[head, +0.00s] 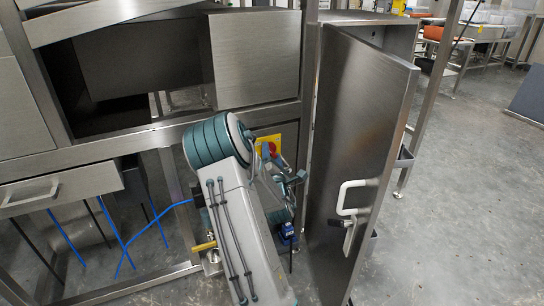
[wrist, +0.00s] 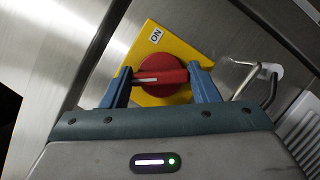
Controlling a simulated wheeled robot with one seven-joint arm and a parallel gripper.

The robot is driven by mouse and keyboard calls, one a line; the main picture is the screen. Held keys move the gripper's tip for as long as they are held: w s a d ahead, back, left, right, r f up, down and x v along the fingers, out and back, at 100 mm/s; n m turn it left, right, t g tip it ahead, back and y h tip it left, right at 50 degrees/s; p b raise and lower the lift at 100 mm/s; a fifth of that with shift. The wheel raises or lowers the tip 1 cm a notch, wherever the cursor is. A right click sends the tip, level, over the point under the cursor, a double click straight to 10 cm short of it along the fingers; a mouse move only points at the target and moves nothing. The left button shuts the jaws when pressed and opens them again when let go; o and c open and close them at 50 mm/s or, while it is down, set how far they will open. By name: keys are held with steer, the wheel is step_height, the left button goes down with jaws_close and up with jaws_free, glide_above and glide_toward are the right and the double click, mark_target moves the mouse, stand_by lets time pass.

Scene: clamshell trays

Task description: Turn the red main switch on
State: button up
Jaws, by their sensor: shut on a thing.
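The red main switch (wrist: 163,92) is a round knob with a raised grip bar on a yellow plate (wrist: 152,40), mounted on a steel panel. An "ON" label (wrist: 156,36) is at the plate's upper end. The bar's white mark lies on its left part and points left, not at the label. My gripper (wrist: 160,76) is shut on the bar, with one blue finger at each end. In the head view, the yellow plate (head: 264,140) and a bit of the red switch (head: 273,148) show behind my arm, which hides much of my gripper (head: 285,178).
A tall steel door (head: 355,130) with a white handle (head: 352,197) stands open just right of my arm. A drawer (head: 60,190) and thin blue hoses (head: 125,245) are at left. In the wrist view, a bent metal hook (wrist: 250,78) is right of the switch.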

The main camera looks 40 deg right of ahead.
steer(key=m+g, duration=0.1)
steer(key=m, duration=0.4)
steer(key=shift+r+g, duration=0.1)
steer(key=shift+g, duration=0.3)
steer(key=m+g, duration=0.1)
steer(key=m, duration=0.2)
steer(key=shift+a+m+y, duration=0.1)
steer(key=shift+m+y, duration=0.2)
steer(key=m+g, duration=0.1)
steer(key=m, duration=0.1)
steer(key=m+y, duration=0.1)
steer(key=m, duration=0.1)
steer(key=shift+r+g+y, duration=0.1)
steer(key=shift+g+y, duration=0.2)
steer(key=shift+g, duration=0.1)
steer(key=shift+m+y, duration=0.7)
steer(key=shift+m, duration=0.6)
steer(key=o, duration=1)
steer(key=shift+s, duration=0.1)
